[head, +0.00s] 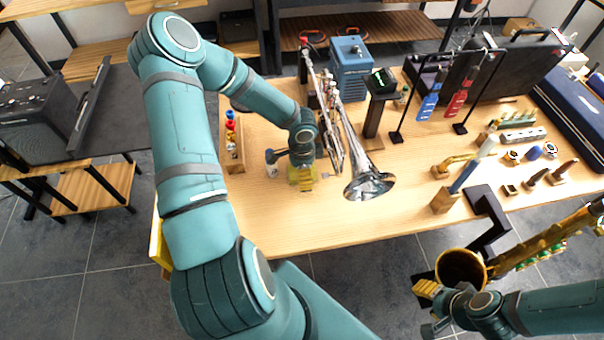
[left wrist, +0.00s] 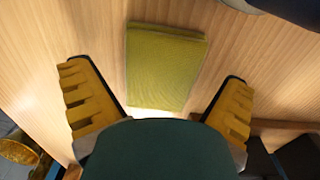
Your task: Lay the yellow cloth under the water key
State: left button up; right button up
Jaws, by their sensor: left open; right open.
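The yellow cloth (left wrist: 165,68) lies flat and folded on the wooden table in the left wrist view. My left gripper (left wrist: 156,78) is open above it, with one yellow finger on each side and nothing between them. In the head view my left gripper (head: 301,176) is over the table, left of the silver trumpet (head: 334,135), and mostly covers the cloth. The trumpet is held above the table, its bell towards the front edge. Its water key is too small to make out. My right gripper (head: 429,308) is open and empty beside the brass saxophone's bell (head: 462,268).
A wooden rack with small coloured bottles (head: 232,140) stands left of my left gripper. A blue box (head: 349,68) and a dark stand with a small device (head: 376,108) are behind and right of the trumpet. The table's front middle (head: 350,225) is clear.

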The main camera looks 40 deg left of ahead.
pick_arm(q)
jog(key=c, duration=1)
jog(key=shift+r, duration=0.1)
notch_tip(320, 180, up, 10)
jog(key=shift+f+p, duration=0.1)
jog(key=shift+p, duration=1.15)
jog(key=shift+s, duration=0.1)
